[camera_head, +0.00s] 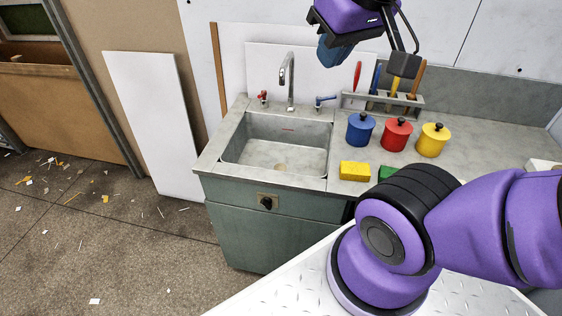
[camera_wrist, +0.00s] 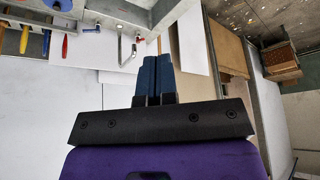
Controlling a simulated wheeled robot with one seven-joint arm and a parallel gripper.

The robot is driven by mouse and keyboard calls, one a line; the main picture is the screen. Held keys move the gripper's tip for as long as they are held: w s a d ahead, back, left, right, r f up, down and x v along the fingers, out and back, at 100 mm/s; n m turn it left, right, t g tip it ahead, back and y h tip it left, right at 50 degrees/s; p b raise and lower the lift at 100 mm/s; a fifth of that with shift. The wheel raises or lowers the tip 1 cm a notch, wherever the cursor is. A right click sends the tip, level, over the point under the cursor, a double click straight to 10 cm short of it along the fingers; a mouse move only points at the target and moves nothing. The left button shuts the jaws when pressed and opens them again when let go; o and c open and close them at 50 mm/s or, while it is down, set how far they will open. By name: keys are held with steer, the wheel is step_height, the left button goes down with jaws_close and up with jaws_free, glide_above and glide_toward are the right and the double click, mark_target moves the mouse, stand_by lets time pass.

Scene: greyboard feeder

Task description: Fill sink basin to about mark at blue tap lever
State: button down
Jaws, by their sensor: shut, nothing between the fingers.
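The grey sink basin (camera_head: 245,157) is set in the counter, with a short red mark (camera_head: 288,129) on its back wall and a drain (camera_head: 280,167) showing in its floor. No stream shows under the metal spout (camera_head: 289,73). The blue tap lever (camera_head: 325,100) is right of the spout, the red tap lever (camera_head: 263,97) left of it. My gripper (camera_head: 326,52) is shut and empty, high over the counter's back, above the blue lever and apart from it. In the wrist view, its blue fingers (camera_wrist: 153,78) are together; the blue lever (camera_wrist: 91,30) shows upper left, inverted.
Blue (camera_head: 360,129), red (camera_head: 396,134) and yellow (camera_head: 433,140) lidded pots stand right of the basin. A yellow sponge (camera_head: 355,171) lies in front of them. A tool rack (camera_head: 382,102) with upright handles stands close right of the blue lever. A white panel (camera_head: 150,120) leans at left.

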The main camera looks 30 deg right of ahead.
steer(key=c, duration=1.2)
jaws_free()
steer(key=shift+w+r, duration=0.1)
steer(key=shift+w, duration=0.15)
steer(key=shift+c, duration=0.2)
steer(key=shift+o, duration=0.7)
steer(key=w+d+n+g+h, duration=0.1)
steer(key=w+d, duration=0.5)
steer(key=w, duration=0.6)
steer(key=shift+w+n, duration=0.4)
steer(key=shift+n, duration=0.4)
steer(key=w+d+f+n+g, duration=0.1)
steer(key=w+d+f+n, duration=0.1)
steer(key=w+d+f, duration=0.6)
steer(key=w+d+f+n+g, duration=0.1)
steer(key=w+d+f+n, duration=0.3)
steer(key=w+d, duration=0.6)
steer(key=shift+n+g, duration=0.3)
steer(key=shift+n, duration=0.2)
steer(key=w+d+f, duration=0.1)
steer(key=d+f, duration=0.3)
steer(key=f, duration=0.4)
steer(key=w+d+f, duration=0.1)
steer(key=d+f, duration=0.4)
steer(key=f, duration=0.3)
steer(key=w+d+f, duration=0.1)
steer(key=d+f, duration=0.3)
steer(key=f, duration=0.4)
steer(key=shift+w+d+f, duration=0.25)
steer(key=shift+w+f, duration=0.15)
